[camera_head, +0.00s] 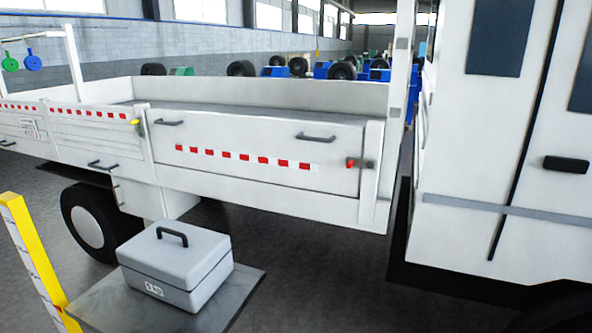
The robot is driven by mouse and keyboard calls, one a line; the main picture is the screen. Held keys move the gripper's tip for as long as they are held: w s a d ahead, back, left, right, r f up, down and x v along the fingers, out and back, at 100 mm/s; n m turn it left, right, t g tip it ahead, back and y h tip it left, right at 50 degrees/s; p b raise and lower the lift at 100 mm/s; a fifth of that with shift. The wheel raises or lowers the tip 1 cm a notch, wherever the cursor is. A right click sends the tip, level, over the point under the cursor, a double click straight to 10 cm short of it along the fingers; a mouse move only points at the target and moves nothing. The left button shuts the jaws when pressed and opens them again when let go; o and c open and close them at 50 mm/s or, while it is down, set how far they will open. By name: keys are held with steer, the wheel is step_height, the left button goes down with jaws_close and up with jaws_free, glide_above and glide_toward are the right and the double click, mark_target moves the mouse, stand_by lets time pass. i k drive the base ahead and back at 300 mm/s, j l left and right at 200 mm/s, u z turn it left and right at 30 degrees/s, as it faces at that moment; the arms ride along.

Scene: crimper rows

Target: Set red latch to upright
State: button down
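A small red latch (350,162) sits near the right end of the white drop-side panel (240,140) of a truck bed, just left of the corner post. It looks like it lies sideways, but it is too small to be sure of its angle. A dark grey fitting (369,164) is just right of it. A yellow latch (136,122) is at the panel's left end. My gripper is not in view.
A grey box (176,262) with a black handle stands on a low plate in front of the truck bed. A yellow marked post (35,262) stands at lower left. The white cab (500,240) fills the right. Dark floor (320,275) between is clear.

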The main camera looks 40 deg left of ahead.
mark_target(350, 162)
steer(key=i+j+u, duration=0.2)
steer(key=i+u, duration=0.25)
steer(key=i, duration=0.25)
steer(key=i+u, duration=0.4)
steer(key=i, duration=0.25)
steer(key=i+j+z, duration=0.1)
steer(key=i, duration=0.4)
